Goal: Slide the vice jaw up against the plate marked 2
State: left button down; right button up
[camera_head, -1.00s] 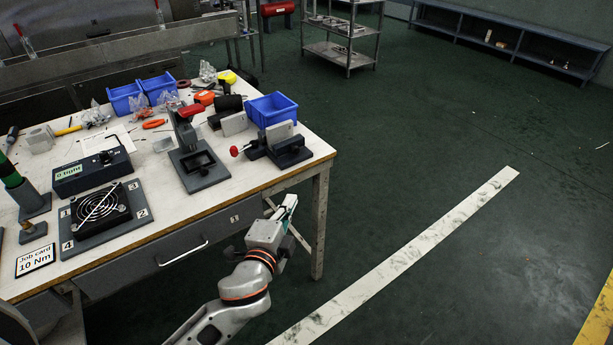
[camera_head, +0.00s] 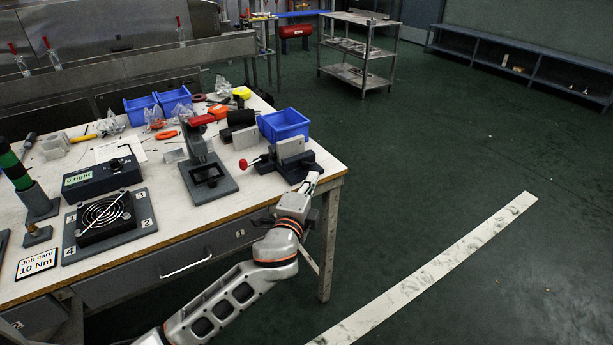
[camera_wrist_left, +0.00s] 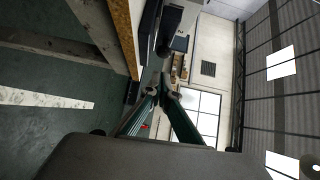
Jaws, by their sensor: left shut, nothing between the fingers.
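The vice (camera_head: 292,166) stands at the right end of the workbench, dark grey, with a red knob (camera_head: 243,164) on its left side. A pale upright plate (camera_head: 291,147) stands at the vice; another pale plate (camera_head: 245,137) stands further left. No number is readable on either in the head view. My left gripper (camera_head: 312,179) is shut and empty, just in front of the vice near the bench edge; contact cannot be told. Its fingertips (camera_wrist_left: 164,88) also show in the wrist view. My right gripper is not seen.
A blue bin (camera_head: 284,124) stands behind the vice. A press-like stand (camera_head: 207,172) is left of it. The bench edge (camera_wrist_left: 122,35) runs close to my left gripper in the wrist view.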

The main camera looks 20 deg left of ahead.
pick_arm(q)
jog(key=shift+w+a+f, duration=0.1)
jog(key=shift+w+a, duration=0.8)
jog(key=shift+a, duration=0.25)
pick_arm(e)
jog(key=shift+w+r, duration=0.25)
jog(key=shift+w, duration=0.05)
